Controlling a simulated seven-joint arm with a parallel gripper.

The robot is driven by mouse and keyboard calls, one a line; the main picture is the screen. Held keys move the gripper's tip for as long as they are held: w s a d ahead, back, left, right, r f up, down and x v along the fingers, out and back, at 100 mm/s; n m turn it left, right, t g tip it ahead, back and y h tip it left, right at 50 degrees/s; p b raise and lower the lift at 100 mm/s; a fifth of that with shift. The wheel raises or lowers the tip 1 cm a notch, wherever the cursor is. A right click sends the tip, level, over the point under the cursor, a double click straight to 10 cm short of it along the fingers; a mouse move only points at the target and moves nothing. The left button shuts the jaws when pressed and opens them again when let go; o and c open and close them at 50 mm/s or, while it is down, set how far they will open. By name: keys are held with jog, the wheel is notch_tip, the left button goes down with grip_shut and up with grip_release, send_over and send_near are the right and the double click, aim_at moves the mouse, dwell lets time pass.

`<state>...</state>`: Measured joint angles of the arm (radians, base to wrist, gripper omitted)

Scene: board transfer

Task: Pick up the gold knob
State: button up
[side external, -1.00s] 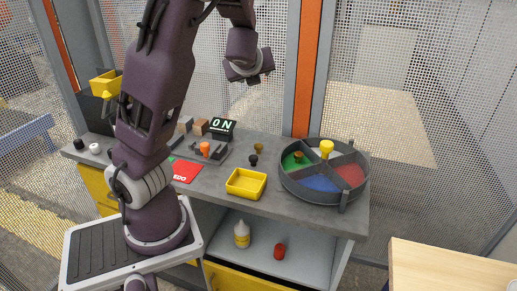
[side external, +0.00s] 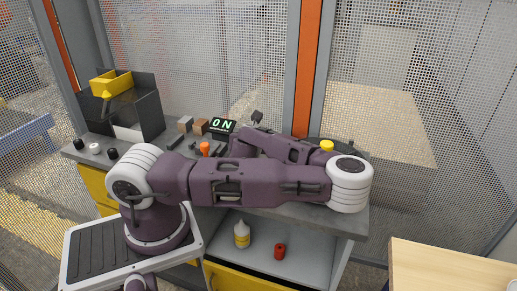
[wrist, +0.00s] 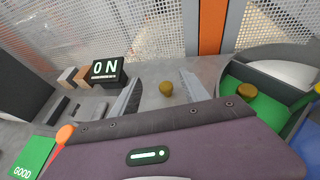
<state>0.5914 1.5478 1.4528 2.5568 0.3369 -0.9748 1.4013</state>
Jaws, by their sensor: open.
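In the wrist view a round gold knob (wrist: 166,88) stands on the grey bench top, between the two grey fingers of my gripper (wrist: 159,78). The fingers are open and apart, and I see no contact with the knob. Another gold-brown knob (wrist: 247,90) sits in the green compartment of the round tray at the right. In the side view my folded arm hides the bench middle, including the gold knob on the bench and my fingertips.
The round divided tray (wrist: 265,68) stands at right. A lit "ON" display (wrist: 106,69) and small blocks (wrist: 82,77) stand at left. An orange-topped peg (wrist: 65,134) and a green "GOOD" card (wrist: 33,158) are at lower left. A yellow-topped knob (side external: 326,146) shows behind my arm.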

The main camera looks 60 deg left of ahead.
notch_tip(320, 180, down, 5)
jog(key=shift+f, duration=0.1)
jog(key=shift+w+a+f, duration=0.1)
jog(key=shift+a+f, duration=0.15)
jog(key=shift+f, duration=0.05)
jog(key=shift+w+a+f, duration=0.2)
jog(key=shift+w+a, duration=0.1)
jog(key=shift+a, duration=0.1)
jog(key=shift+w+a+r, duration=0.1)
jog(key=shift+w+a, duration=0.05)
jog(key=shift+a, duration=0.1)
jog(key=x, duration=0.5)
jog(key=shift+d, duration=0.1)
grip_shut()
